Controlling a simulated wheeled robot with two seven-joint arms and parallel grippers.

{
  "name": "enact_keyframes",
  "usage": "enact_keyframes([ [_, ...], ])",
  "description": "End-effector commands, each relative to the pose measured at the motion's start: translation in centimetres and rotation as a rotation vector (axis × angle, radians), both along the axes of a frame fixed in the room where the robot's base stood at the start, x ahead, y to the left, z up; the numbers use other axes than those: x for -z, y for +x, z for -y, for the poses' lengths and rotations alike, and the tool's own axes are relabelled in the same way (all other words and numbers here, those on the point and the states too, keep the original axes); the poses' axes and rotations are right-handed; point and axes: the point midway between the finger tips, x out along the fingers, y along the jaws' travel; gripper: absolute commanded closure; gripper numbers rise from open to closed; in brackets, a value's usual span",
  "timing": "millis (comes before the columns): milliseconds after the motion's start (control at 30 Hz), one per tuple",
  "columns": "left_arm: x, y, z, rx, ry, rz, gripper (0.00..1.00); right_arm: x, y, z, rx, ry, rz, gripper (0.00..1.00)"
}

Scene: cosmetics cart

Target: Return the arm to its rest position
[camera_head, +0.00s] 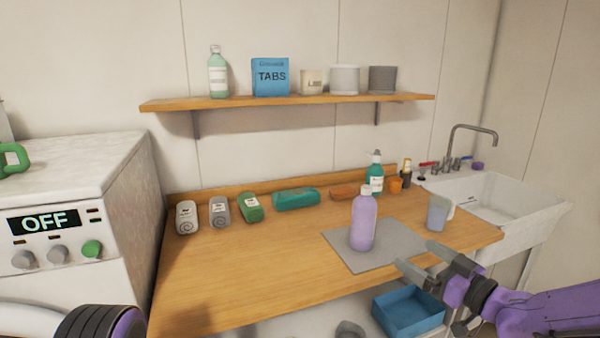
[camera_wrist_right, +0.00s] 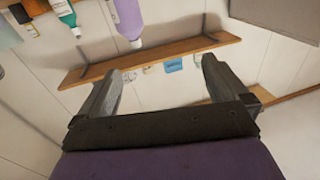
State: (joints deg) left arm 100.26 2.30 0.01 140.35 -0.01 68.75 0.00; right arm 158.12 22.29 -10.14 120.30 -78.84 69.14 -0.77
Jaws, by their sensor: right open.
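My right gripper (camera_head: 432,262) is open and empty at the front right of the counter, near the grey mat's right corner. In the right wrist view its two fingers (camera_wrist_right: 158,85) stand wide apart with nothing between them. A purple bottle (camera_head: 363,220) stands upright on the grey mat (camera_head: 340,245), left of the gripper and apart from it. The bottle also shows at the top of the right wrist view (camera_wrist_right: 127,18). At the lower left of the head view a dark rounded part of my left arm shows, but its gripper does not.
The wooden counter (camera_head: 210,280) is clear at front left. Several packages line its back, with a teal pump bottle (camera_head: 376,175). A cup (camera_head: 437,215) stands right of the mat, before the sink (camera_head: 490,195). A blue bin (camera_head: 408,312) sits below the counter edge. A shelf (camera_head: 290,101) hangs above.

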Motion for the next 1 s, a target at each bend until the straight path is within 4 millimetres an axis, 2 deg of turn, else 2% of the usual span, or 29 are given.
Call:
enact_keyframes([
  [300, 0.0, 0.0, 0.0, 0.0, 0.0, 0.0, 0.39, 0.1, 0.4, 2.5, 0.167, 0.137, -0.045, 0.0],
  [367, 0.0, 0.0, 0.0, 0.0, 0.001, 0.001, 0.39, 0.7, 0.4, 2.8, 0.204, 0.168, -0.066, 0.0],
  [467, 0.0, 0.0, 0.0, 0.0, 0.0, 0.0, 0.39, 2.8, 0.3, 3.2, 0.281, 0.222, -0.128, 0.0],
  [667, 0.0, 0.0, 0.0, 0.0, 0.0, 0.0, 0.39, 10.7, -1.6, 4.0, 0.475, 0.307, -0.326, 0.0],
  [767, 0.0, 0.0, 0.0, 0.0, 0.0, 0.0, 0.39, 15.9, -3.8, 4.4, 0.584, 0.323, -0.449, 0.0],
  [867, 0.0, 0.0, 0.0, 0.0, 0.0, 0.0, 0.39, 22.1, -7.7, 4.8, 0.718, 0.317, -0.602, 0.0],
  [900, 0.0, 0.0, 0.0, 0.0, 0.0, 0.0, 0.39, 24.9, -9.9, 5.0, 0.778, 0.303, -0.672, 0.0],
  [967, 0.0, 0.0, 0.0, 0.0, 0.0, 0.0, 0.39, 28.8, -13.8, 5.2, 0.868, 0.27, -0.78, 0.0],
  [1000, 0.0, 0.0, 0.0, 0.0, 0.0, 0.0, 0.39, 31.2, -16.7, 5.4, 0.923, 0.239, -0.849, 0.0],
])
